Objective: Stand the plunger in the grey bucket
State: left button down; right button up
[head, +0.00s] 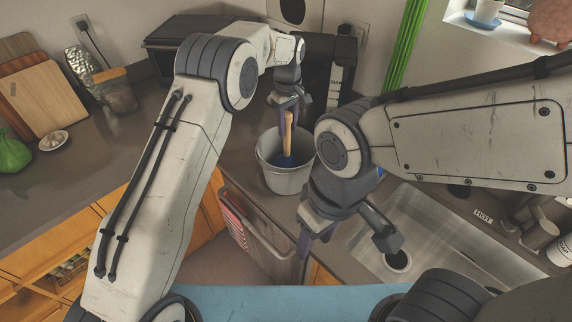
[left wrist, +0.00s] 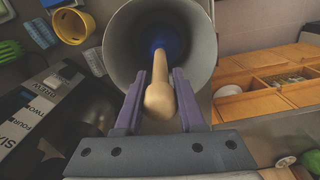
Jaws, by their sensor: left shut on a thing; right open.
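The plunger has a pale wooden handle (head: 288,131) and a blue cup (head: 286,162). Its cup is inside the grey bucket (head: 287,181), and its handle rises nearly upright above the rim. My left gripper (head: 289,104) is above the bucket, shut on the upper handle. In the left wrist view, the handle (left wrist: 160,85) lies between the fingers of my left gripper (left wrist: 158,90), and the blue cup shows deep in the bucket (left wrist: 120,45). Whether the cup touches the bottom is hidden. My right gripper (head: 318,238) is open and empty, right of and below the bucket.
The bucket stands on the dark counter (head: 236,157). A metal sink (head: 430,250) is to the right, and a dark appliance (head: 165,38) is behind. Cutting boards (head: 45,92), a garlic bulb (head: 54,140) and a green item (head: 12,152) are at the left.

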pick_arm(q)
jog(key=shift+f+b, duration=1.25)
jog(key=shift+f, duration=1.15)
dwell(0.8)
jog(key=shift+c, duration=2.1)
grip_release()
